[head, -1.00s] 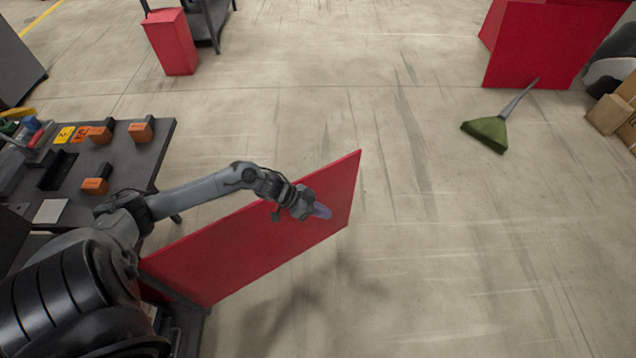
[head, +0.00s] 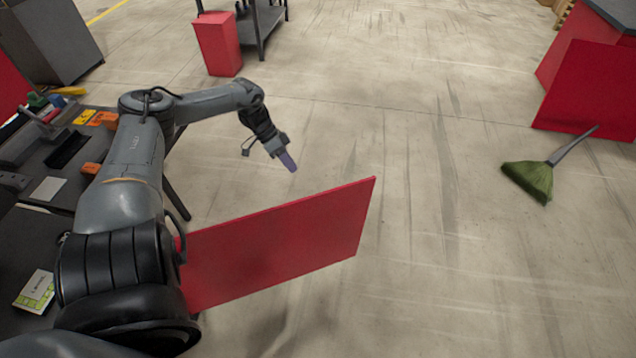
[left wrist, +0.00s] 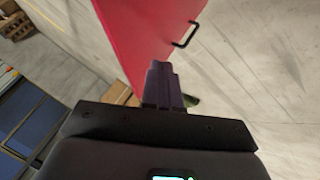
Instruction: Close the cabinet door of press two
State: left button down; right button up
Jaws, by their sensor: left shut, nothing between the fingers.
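A flat red cabinet door (head: 280,245) stands swung out over the floor in the head view, its near left end hidden behind my left arm. My left gripper (head: 287,161) is shut and empty. It shows above the door's upper edge in the picture, with floor visible between them. In the left wrist view, the shut fingers (left wrist: 163,85) point towards a red panel (left wrist: 150,35) with a black bar handle (left wrist: 186,34). The panel looks like the same door. I cannot tell if the fingers touch it. My right gripper is not in view.
A dark table (head: 60,185) with orange blocks and small tools stands at the left. A red bin (head: 218,45) stands farther back. A green broom (head: 530,180) lies on the right near another red cabinet (head: 590,95). The middle floor is clear.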

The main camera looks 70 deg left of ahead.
pick_arm(q)
jog(key=w+d+f+b, duration=0.2)
jog(key=d+f+b, duration=0.2)
jog(key=d+f, duration=0.4)
jog(key=shift+w+d, duration=0.3)
jog(key=shift+w, duration=0.1)
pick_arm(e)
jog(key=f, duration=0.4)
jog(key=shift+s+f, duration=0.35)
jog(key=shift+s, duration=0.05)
